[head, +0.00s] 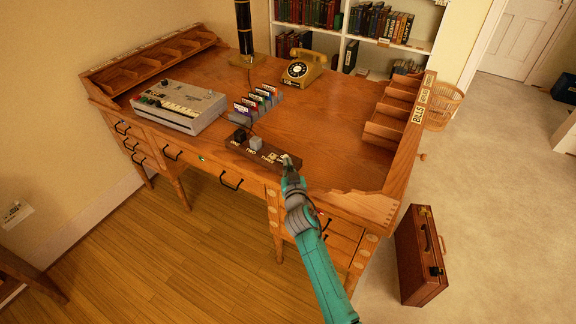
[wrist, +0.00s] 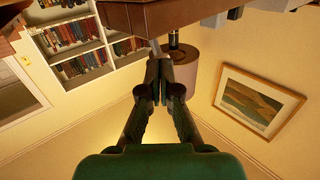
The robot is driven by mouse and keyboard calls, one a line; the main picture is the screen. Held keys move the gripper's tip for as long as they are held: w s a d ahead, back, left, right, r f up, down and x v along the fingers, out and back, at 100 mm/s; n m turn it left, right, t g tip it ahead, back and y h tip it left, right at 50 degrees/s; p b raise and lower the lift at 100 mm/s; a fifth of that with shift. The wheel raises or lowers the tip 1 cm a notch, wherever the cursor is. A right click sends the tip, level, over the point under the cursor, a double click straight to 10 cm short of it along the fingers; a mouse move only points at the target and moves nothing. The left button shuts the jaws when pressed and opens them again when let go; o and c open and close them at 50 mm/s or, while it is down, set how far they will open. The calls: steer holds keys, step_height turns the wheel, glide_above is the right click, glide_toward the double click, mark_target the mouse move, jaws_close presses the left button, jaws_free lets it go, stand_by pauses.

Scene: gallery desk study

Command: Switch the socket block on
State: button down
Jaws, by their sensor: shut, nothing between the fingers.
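The socket block (head: 250,151) is a long dark brown bar lying along the front edge of the wooden desk (head: 325,130). Pale lettering marks it. A black plug (head: 240,135) and a grey plug (head: 256,143) stand on its left part. My gripper (head: 287,161) is shut and empty at the block's right end, and I cannot tell whether it touches. It covers part of that end, and the state of any switch there is not readable. In the wrist view my closed fingertips (wrist: 160,64) point toward a brown edge at the top.
A grey keyed machine (head: 180,105) stands at the desk's left, a row of card holders (head: 257,101) behind the block, and a yellow telephone (head: 303,69) at the back. Wooden racks (head: 396,110) line the right side. A brown briefcase (head: 420,255) stands on the floor.

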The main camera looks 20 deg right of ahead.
steer(key=shift+w+d+r+m+g, duration=0.2)
steer(key=shift+d+r+m+g, duration=0.1)
steer(key=shift+m+g, duration=0.15)
stand_by(0.6)
steer(key=shift+w+d+r+m+g+y, duration=0.25)
steer(key=shift+d+r+m+g+y, duration=0.15)
steer(key=shift+m+g, duration=0.25)
steer(key=shift+w+d+r+m+g+y, duration=0.15)
steer(key=shift+d+m+g+y, duration=0.15)
steer(key=shift+g+y, duration=0.1)
steer(key=shift+w+d+r+m+g+y, duration=0.1)
steer(key=shift+w+d+m+g+y, duration=0.05)
steer(key=shift+d+m+g+y, duration=0.2)
steer(key=shift+w+d+m+g, duration=0.25)
steer(key=shift+m+g, duration=0.1)
steer(key=shift+g, duration=0.1)
steer(key=shift+y, duration=0.35)
steer(key=shift+r, duration=0.1)
steer(key=shift+r, duration=0.7)
